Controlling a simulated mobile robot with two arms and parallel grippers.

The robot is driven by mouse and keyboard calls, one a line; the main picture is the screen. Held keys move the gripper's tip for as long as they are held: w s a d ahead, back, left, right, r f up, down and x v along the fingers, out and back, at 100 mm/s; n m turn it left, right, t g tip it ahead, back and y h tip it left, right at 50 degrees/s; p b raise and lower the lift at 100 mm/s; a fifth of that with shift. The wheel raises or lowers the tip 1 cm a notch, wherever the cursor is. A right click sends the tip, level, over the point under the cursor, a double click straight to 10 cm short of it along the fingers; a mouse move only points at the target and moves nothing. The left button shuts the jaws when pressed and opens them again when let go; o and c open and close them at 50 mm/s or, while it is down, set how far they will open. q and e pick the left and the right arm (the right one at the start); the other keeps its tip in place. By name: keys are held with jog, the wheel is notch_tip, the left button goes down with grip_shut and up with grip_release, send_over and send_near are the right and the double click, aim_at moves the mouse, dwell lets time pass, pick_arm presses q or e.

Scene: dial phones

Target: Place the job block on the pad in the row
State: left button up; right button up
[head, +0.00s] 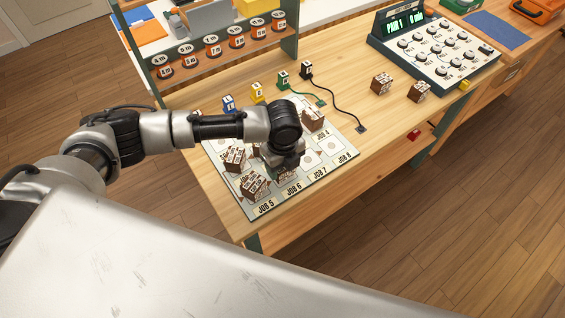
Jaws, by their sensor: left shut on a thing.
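My left gripper (286,163) points down over the middle of the job board (345,148), a pale board with printed pads labelled JOB 4 to JOB 8 where readable. It is shut on what seems to be a brown job block, mostly hidden by the gripper and wrist. Other brown blocks with white print sit on the board: one at the left (234,160), one near the JOB 5 label (254,187) and one at the back right (313,119). Whether the held block touches the board cannot be told. My right gripper is not in view.
Two brown blocks (382,84) lie on the table right of the board, near a dial console (437,55). Blue, yellow, green and black small blocks (256,92) stand behind the board; cables run from the green and black ones. A rack of orange spools (236,42) stands behind.

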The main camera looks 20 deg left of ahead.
pick_arm(q)
jog(key=shift+f, duration=0.35)
jog(key=shift+f, duration=0.1)
jog(key=o, duration=0.7)
jog(key=shift+c, duration=0.2)
notch_tip(320, 180, up, 12)
jog(key=shift+b, duration=0.3)
